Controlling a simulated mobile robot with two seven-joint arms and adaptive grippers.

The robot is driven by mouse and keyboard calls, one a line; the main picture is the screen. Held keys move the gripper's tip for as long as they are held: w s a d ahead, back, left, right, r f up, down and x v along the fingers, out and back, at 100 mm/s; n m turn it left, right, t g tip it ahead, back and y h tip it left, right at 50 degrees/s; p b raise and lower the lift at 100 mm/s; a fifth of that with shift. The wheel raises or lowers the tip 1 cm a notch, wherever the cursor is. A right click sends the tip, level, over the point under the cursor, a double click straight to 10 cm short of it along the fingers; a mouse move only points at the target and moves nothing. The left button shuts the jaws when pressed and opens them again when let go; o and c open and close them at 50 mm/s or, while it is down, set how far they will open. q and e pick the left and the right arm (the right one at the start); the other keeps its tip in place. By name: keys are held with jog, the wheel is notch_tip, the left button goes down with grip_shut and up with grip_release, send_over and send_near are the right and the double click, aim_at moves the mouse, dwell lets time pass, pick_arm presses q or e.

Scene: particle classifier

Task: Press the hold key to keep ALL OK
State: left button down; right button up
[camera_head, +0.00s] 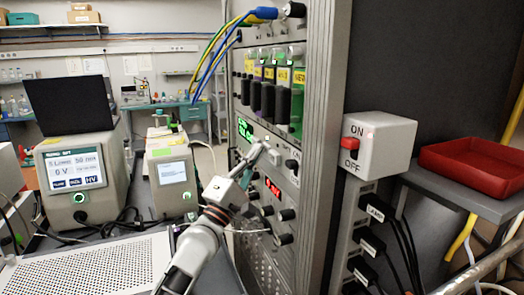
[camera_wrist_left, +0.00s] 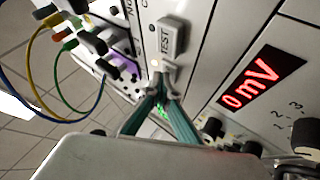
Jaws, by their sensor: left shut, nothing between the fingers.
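The instrument rack (camera_head: 318,110) stands in the middle of the head view, with a green-lit display (camera_head: 245,130) on one of its panels. My left gripper (camera_head: 262,146) reaches up to this panel from below, just right of the green display. Its fingers are shut and empty. In the left wrist view the closed fingertips (camera_wrist_left: 164,70) are at the panel, just below a grey key marked TEST (camera_wrist_left: 172,38). No key marked hold can be read; the fingers cover that spot. I cannot tell whether the tips touch a key. My right gripper is not in view.
A red mV display (camera_wrist_left: 262,77) and black knobs lie beside the fingers. Yellow, green and blue cables (camera_head: 218,55) hang at the rack's upper left. An ON/OFF switch box (camera_head: 378,145) and a red tray (camera_head: 478,168) are to the right. Bench instruments (camera_head: 82,172) stand at left.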

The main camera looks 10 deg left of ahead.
pick_arm(q)
jog(key=shift+w+d, duration=0.1)
jog(key=shift+d, duration=0.1)
dwell(0.5)
jog(key=shift+s+a, duration=0.35)
jog(key=shift+a, duration=0.2)
jog(key=shift+s+a, duration=0.35)
jog(key=shift+a, duration=0.2)
jog(key=shift+p, duration=0.3)
jog(key=s+a, duration=0.1)
jog(key=a, duration=0.1)
jog(key=s+a, duration=0.1)
jog(key=a, duration=0.1)
jog(key=shift+s, duration=0.4)
jog(key=shift+s+a, duration=0.1)
